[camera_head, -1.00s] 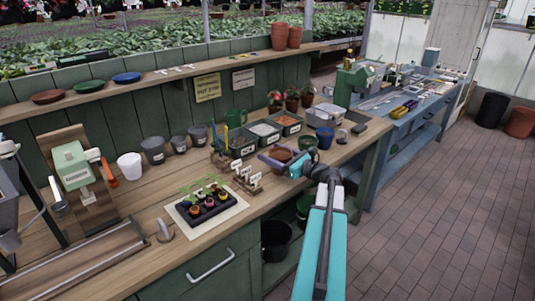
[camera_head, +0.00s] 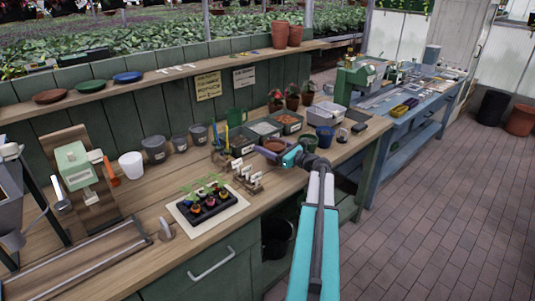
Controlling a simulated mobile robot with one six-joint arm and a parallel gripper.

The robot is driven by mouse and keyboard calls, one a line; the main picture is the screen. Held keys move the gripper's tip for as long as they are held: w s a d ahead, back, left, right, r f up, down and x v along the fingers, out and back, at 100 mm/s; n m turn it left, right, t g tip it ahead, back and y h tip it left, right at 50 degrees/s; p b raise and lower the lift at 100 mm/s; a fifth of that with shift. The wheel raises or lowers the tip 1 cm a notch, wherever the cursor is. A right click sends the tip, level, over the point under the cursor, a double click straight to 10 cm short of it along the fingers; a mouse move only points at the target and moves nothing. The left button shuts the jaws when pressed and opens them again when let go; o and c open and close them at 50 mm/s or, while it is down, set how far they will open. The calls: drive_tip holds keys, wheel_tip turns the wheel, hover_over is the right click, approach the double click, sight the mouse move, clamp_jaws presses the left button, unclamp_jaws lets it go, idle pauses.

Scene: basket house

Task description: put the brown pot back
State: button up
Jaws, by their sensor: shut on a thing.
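The brown pot (camera_head: 273,146) is a round terracotta pot above the wooden bench, in front of the grey trays. My gripper (camera_head: 272,154), with purple fingers, is shut on it; the fingers run along its near side and hide its lower part. I cannot tell whether the pot touches the bench.
A blue pot (camera_head: 325,137) and a dark pot (camera_head: 308,143) stand just right of my gripper. White labels (camera_head: 248,174) and a seedling tray (camera_head: 208,203) are in front and to the left. Grey trays of material (camera_head: 265,127) and potted plants (camera_head: 292,98) are behind.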

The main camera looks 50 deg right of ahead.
drive_tip(key=shift+f+p, duration=0.5)
drive_tip(key=shift+f, duration=1.25)
drive_tip(key=shift+f, duration=0.2)
drive_tip(key=o, duration=1.1)
drive_tip(key=shift+r, duration=0.15)
drive_tip(key=shift+r, duration=0.15)
drive_tip(key=shift+s, duration=0.3)
drive_tip(key=s+b, duration=0.1)
drive_tip(key=s, duration=0.2)
drive_tip(key=s+b, duration=0.1)
drive_tip(key=s, duration=0.3)
drive_tip(key=s+d+b, duration=0.1)
drive_tip(key=s, duration=0.3)
drive_tip(key=shift+s, duration=0.2)
